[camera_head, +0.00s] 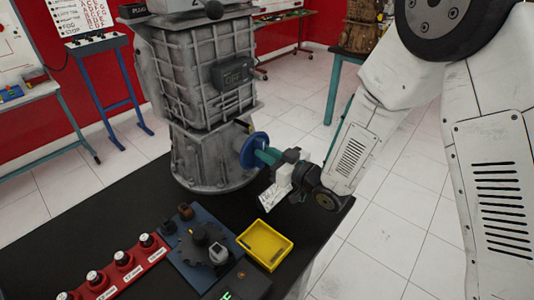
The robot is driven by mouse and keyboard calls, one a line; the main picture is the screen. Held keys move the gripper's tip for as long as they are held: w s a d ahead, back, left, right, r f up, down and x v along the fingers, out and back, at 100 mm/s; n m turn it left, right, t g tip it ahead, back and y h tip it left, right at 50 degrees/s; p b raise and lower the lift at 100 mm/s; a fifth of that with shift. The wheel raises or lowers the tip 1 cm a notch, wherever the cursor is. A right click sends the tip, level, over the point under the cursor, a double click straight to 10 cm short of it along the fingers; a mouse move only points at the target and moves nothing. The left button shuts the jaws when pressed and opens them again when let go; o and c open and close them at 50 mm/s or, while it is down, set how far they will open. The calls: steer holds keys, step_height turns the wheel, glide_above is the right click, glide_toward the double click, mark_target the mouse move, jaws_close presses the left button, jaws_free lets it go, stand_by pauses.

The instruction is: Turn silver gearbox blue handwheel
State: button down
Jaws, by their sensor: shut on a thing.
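The silver gearbox (203,157) stands upright on the black table. Its blue handwheel (253,150) sticks out on the right side of the lower housing. My gripper (266,156) reaches in from the right, with its teal fingers at the handwheel's outer face. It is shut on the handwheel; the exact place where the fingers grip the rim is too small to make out.
A yellow tray (266,245) sits on the black table (110,205) below my gripper. A blue plate with dark parts (200,240) and a red strip with several knobs (117,268) lie to its left. White tiled floor is open at the right.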

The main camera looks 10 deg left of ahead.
steer(key=shift+w+d+f+m, duration=0.2)
steer(key=shift+f+m, duration=0.1)
steer(key=shift+m, duration=3.1)
steer(key=shift+w+d+f+m, duration=0.1)
steer(key=shift+w+f+m, duration=0.2)
steer(key=shift+m, duration=3.1)
steer(key=shift+w+d+f+m, duration=0.15)
steer(key=shift+f+m, duration=0.2)
steer(key=shift+m, duration=3.05)
steer(key=c, duration=1.4)
jaws_free()
steer(key=shift+o, duration=0.2)
